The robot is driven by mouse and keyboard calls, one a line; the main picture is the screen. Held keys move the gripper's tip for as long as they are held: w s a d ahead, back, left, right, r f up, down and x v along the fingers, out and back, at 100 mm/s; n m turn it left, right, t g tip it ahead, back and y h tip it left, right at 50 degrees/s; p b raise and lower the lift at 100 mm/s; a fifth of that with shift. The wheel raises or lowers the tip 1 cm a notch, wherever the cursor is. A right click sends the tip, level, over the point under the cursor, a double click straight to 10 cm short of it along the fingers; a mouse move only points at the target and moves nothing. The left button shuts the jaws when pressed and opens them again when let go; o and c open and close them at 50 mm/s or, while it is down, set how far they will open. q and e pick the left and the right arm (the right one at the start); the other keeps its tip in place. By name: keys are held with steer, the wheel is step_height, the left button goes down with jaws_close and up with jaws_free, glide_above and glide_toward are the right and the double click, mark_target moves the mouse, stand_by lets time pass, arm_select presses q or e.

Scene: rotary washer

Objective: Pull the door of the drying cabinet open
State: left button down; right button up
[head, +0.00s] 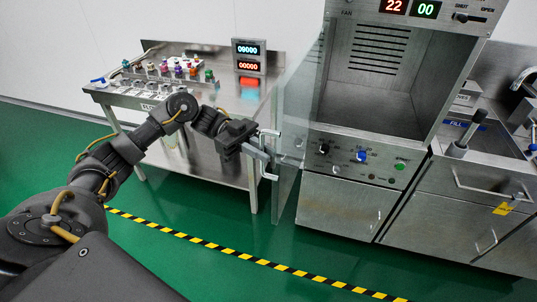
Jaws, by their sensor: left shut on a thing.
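The drying cabinet (392,40) is a steel cabinet with a red and a green display on top, and its empty inside shows. Its glass door (300,110) stands swung out on the left side of the opening. The door's handle (275,175) is a pale bracket near the door's free edge. My left gripper (264,158) is at this handle and shut on it. The fingertips are small in the picture. My right gripper is not in the head view.
A steel table (215,165) with several small coloured items and a display box (249,58) stands behind my left arm. A counter with a basin (465,135) stands right of the cabinet. Green floor (290,245) with a striped yellow-black line (235,250) is clear in front.

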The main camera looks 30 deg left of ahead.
arm_select(q)
steer(key=c, duration=1.6)
jaws_free()
steer(key=shift+o, duration=0.2)
steer(key=w+a+b, duration=0.1)
steer(key=a+b, duration=0.7)
steer(key=a, duration=0.2)
steer(key=shift+w+a, duration=0.35)
steer(key=shift+w, duration=0.05)
